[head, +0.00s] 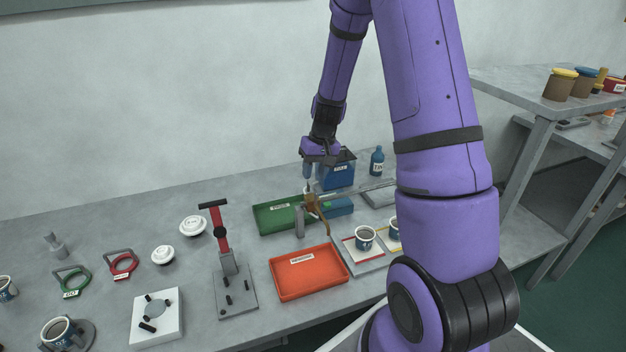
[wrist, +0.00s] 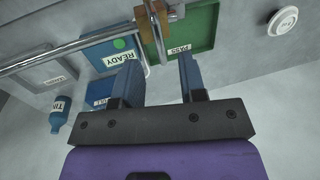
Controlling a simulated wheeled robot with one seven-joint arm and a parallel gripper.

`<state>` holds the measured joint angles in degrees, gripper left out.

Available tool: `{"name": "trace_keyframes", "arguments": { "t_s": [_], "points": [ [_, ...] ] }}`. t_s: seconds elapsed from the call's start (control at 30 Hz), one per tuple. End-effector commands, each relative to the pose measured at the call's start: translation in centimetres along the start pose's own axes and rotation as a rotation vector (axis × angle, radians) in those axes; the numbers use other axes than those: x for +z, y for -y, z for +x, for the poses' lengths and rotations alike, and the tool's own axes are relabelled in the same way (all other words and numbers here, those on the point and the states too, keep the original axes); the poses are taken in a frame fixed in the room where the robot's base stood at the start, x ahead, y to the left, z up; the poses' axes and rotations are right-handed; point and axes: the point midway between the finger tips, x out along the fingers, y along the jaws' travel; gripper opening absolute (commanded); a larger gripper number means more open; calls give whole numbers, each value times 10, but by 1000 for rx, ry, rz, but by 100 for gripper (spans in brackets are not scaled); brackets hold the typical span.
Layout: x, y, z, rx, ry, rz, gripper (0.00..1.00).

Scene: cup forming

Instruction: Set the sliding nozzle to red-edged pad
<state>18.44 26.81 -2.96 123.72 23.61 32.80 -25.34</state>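The sliding nozzle (head: 315,203) is a brown-orange carriage on a metal rail in the head view. In the wrist view its brown block (wrist: 155,20) sits on the rail beyond my fingertips. The red-edged pad (head: 349,250) lies to the right of the orange tray, with a cup (head: 365,238) on it. A yellow-edged pad with another cup (head: 394,228) is beside it, partly hidden by my arm. My gripper (wrist: 158,62) is open, with nothing seen between its fingers. In the head view my gripper (head: 309,176) hangs above the nozzle; contact is unclear there.
A green tray (head: 262,220) and a blue bin (head: 346,170) stand close behind the rail. The orange tray (head: 283,287) is in front. A blue bottle (head: 377,161) stands at the back right. A red-handled press (head: 222,240) stands left. The back left table is clear.

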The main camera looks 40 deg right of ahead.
Motion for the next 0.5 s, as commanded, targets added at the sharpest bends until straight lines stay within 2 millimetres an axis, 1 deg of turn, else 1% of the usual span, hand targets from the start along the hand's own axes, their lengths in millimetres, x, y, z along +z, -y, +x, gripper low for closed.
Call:
{"name": "trace_keyframes", "arguments": {
  "t_s": [0.03, 0.2, 0.33, 0.5],
  "points": [
    [0, 0, 8, 0, 2, 1, 38],
    [0, 0, 24, 0, 0, 0, 38],
    [0, 0, 28, 0, 0, 0, 38],
    [0, 0, 29, 0, -1, 0, 38]
  ]
}}
